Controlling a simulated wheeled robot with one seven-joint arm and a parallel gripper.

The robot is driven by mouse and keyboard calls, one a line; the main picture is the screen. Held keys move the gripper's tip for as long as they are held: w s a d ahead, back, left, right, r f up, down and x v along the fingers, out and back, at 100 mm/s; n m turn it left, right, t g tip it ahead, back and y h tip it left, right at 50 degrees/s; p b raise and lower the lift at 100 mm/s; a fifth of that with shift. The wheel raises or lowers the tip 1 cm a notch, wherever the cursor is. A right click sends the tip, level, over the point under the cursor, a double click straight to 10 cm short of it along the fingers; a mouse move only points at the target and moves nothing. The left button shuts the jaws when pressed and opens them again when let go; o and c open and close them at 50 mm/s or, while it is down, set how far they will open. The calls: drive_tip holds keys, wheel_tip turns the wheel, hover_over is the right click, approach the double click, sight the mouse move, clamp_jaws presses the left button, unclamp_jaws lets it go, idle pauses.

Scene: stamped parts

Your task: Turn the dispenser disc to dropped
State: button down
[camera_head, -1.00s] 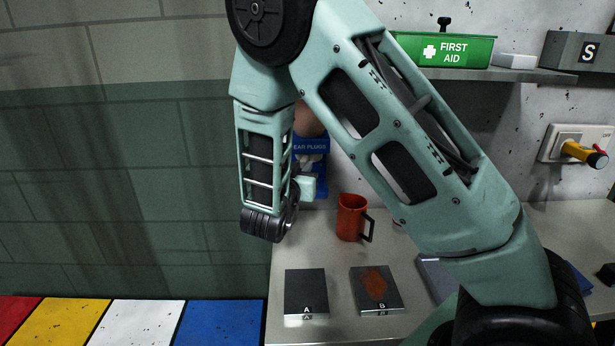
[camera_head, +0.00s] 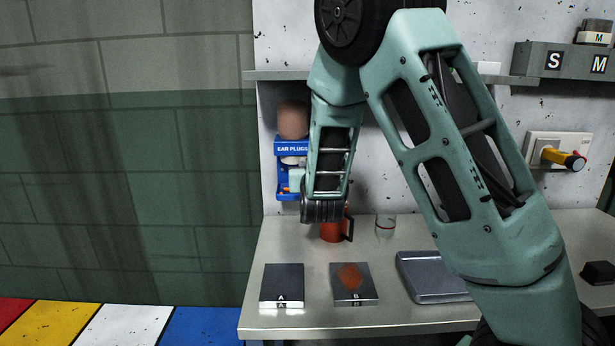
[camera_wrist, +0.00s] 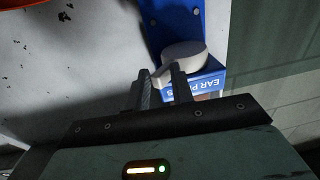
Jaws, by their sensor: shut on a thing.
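The blue ear-plug dispenser (camera_head: 291,149) hangs on the wall at the back left of the bench, with a brownish rounded container (camera_head: 292,119) on top. Its pale disc (camera_wrist: 184,54) has a tab pointing toward my gripper. My gripper (camera_wrist: 160,82) has its two dark fingers around this tab and is shut on it. In the head view, my forearm and wrist hide the fingers and the dispenser's right side. Small orange and pale bits (camera_head: 287,190) show low in the dispenser, too small to make out.
A red mug (camera_head: 333,232) stands below my wrist, with a clear glass (camera_head: 385,226) to its right. Plates A (camera_head: 282,281) and B (camera_head: 353,294) and a grey tray (camera_head: 420,270) lie on the bench. A yellow-handled switch (camera_head: 562,158) is on the wall at right.

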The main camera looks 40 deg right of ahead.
drive_tip(key=shift+d+r+b, duration=0.3)
drive_tip(key=shift+d, duration=0.55)
drive_tip(key=c, duration=1.4)
unclamp_jaws()
drive_tip(key=shift+f, duration=0.1)
drive_tip(key=shift+c, duration=0.2)
drive_tip(key=shift+w+d, duration=0.1)
drive_tip(key=shift+w, duration=0.1)
drive_tip(key=shift+s+f, duration=0.1)
drive_tip(key=a+b+v, duration=0.1)
drive_tip(key=b+v, duration=1.3)
drive_tip(key=v, duration=0.3)
drive_tip(key=shift+a, duration=0.2)
